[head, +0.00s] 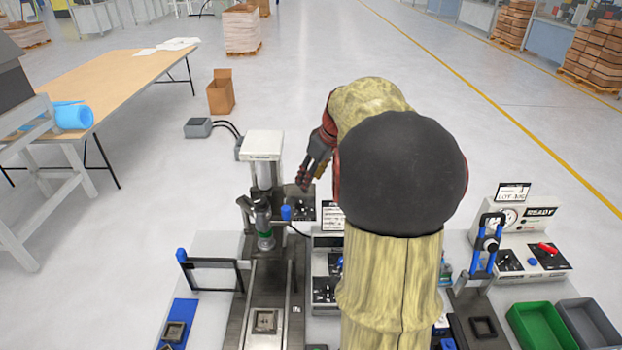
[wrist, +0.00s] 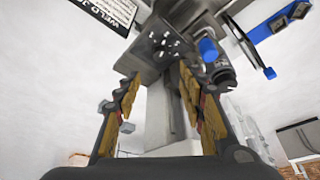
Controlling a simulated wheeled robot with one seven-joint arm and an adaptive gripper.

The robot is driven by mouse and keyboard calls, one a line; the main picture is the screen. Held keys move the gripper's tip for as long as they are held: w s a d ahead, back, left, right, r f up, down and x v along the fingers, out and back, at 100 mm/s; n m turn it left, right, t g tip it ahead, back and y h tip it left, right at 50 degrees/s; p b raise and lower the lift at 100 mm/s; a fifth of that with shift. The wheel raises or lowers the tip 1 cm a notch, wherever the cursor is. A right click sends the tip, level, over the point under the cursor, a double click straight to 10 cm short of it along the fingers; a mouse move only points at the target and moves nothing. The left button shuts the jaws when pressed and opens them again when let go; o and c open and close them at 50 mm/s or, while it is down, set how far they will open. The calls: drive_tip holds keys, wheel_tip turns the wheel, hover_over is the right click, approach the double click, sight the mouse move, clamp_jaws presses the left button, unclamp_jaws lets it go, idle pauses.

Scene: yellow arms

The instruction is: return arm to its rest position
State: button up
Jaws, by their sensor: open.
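My arm, in a yellowish cover with a large dark round joint, rises through the middle of the head view and hides part of the bench behind it. My gripper (head: 312,172) is off to the left of the arm, beside the white press column (head: 262,165). In the wrist view my gripper (wrist: 160,95) is open, its two yellow-padded fingers apart with nothing held between them. The press and its dark panel (wrist: 165,45) show beyond the fingers. I cannot tell the exact gap between gripper and press.
The press fixture (head: 265,320) stands on the bench at left, near a blue-handled frame (head: 210,270). A gauge station (head: 525,235), a green bin (head: 540,328) and a grey bin (head: 588,325) are at right. A wooden table (head: 105,85) and cardboard box (head: 221,95) stand beyond. Open floor lies behind.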

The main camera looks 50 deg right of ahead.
idle(0.4)
drive_tip(key=s+a+f+b, duration=0.2)
drive_tip(key=s+a+b, duration=0.1)
drive_tip(key=a, duration=1)
drive_tip(key=s+a+f+b, duration=0.3)
drive_tip(key=s+a, duration=0.3)
drive_tip(key=a, duration=0.8)
drive_tip(key=s+a+f+n+t+b, duration=0.1)
drive_tip(key=s+a+f+b, duration=0.2)
drive_tip(key=a, duration=1)
drive_tip(key=shift+s+a+f+b, duration=0.25)
drive_tip(key=shift+s+b, duration=0.25)
drive_tip(key=shift+s, duration=0.7)
drive_tip(key=shift+c, duration=0.9)
